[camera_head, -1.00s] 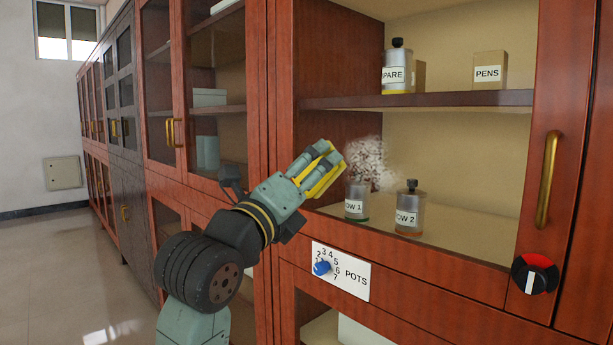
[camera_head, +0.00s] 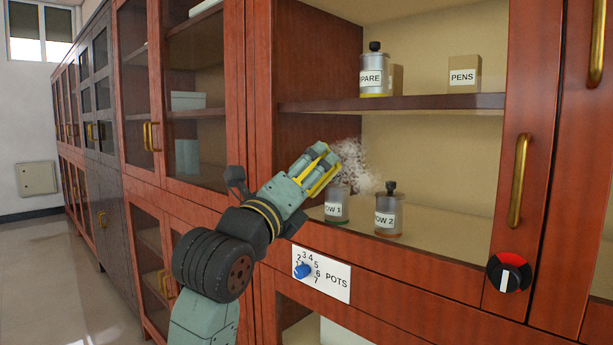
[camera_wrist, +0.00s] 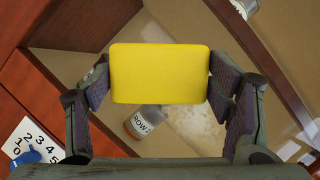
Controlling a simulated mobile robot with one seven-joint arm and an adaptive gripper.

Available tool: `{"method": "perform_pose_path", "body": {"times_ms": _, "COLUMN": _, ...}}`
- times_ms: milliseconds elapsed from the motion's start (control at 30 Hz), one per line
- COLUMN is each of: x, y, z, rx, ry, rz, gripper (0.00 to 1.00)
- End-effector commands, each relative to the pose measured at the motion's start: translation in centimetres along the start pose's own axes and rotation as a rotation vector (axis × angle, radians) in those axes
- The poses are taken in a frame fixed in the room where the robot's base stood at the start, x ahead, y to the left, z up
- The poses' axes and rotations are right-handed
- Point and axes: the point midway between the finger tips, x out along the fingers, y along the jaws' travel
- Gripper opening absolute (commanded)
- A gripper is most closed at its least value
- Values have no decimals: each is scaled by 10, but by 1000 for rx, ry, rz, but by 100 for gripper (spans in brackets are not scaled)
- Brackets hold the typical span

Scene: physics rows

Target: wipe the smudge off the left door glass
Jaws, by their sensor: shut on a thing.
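My gripper (camera_head: 318,167) is shut on a yellow block-shaped wiper (camera_wrist: 160,73), which sits between the two fingers in the wrist view. In the head view the gripper points up and right at the cabinet's glass door. A whitish speckled smudge (camera_head: 358,166) shows on the left door glass (camera_head: 430,140), just right of the gripper tip. In the wrist view part of the smudge (camera_wrist: 203,125) shows below and right of the wiper. I cannot tell whether the wiper touches the glass.
Behind the glass stand jars labelled ROW 1 (camera_head: 337,206) and ROW 2 (camera_head: 388,212), a SPARE jar (camera_head: 374,75) and a PENS box (camera_head: 464,75). A POTS dial (camera_head: 303,271), a brass handle (camera_head: 518,180) and a red-black knob (camera_head: 508,272) are on the cabinet front. Open floor lies left.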

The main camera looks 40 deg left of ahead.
Motion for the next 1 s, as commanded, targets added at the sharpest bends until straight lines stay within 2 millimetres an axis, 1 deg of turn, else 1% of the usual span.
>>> {"method": "perform_pose_path", "body": {"times_ms": 267, "x": 1, "y": 0, "z": 0, "rx": 0, "ry": 0, "rz": 0, "gripper": 52}}
{"method": "perform_pose_path", "body": {"times_ms": 1000, "x": 15, "y": 0, "z": -6, "rx": -1, "ry": 0, "rz": 0, "gripper": 52}}
